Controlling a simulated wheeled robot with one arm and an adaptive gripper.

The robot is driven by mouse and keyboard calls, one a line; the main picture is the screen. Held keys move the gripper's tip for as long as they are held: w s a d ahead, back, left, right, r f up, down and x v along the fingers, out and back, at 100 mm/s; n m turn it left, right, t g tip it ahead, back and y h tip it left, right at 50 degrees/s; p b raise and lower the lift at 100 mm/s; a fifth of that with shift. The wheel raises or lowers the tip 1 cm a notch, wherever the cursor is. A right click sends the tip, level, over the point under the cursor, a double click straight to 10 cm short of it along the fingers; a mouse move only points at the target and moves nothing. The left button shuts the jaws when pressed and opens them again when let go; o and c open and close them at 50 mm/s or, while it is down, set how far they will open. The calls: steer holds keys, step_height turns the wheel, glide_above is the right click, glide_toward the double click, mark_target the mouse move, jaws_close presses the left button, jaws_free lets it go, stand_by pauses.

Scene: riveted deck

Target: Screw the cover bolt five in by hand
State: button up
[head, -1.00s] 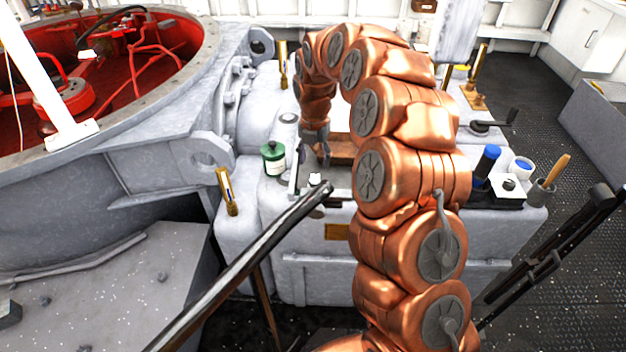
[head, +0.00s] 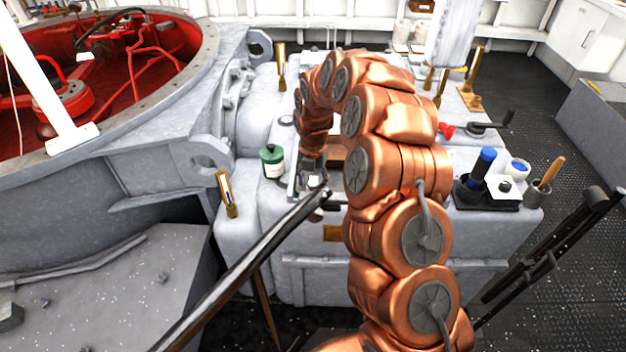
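My copper arm reaches over a pale grey machine housing (head: 300,272). My gripper (head: 308,186) is low over its top, left of the arm's middle links. It is small and partly covered by its own wrist, so I cannot tell if its fingers are open or shut. A small white piece (head: 315,181) shows at the fingertips; I cannot tell whether it is a bolt head or whether it is held. A brown block (head: 337,154) lies behind the wrist, mostly hidden by the arm. I cannot pick out cover bolt five.
A green jar (head: 272,161) stands just left of the gripper. A dark bar (head: 255,262) slants across in front. A black tray (head: 487,199) with bottles and a tin with a wooden-handled tool (head: 541,193) stand right. A red piece (head: 446,130) lies behind the tray.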

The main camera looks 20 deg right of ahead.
jaws_close()
stand_by(0.4)
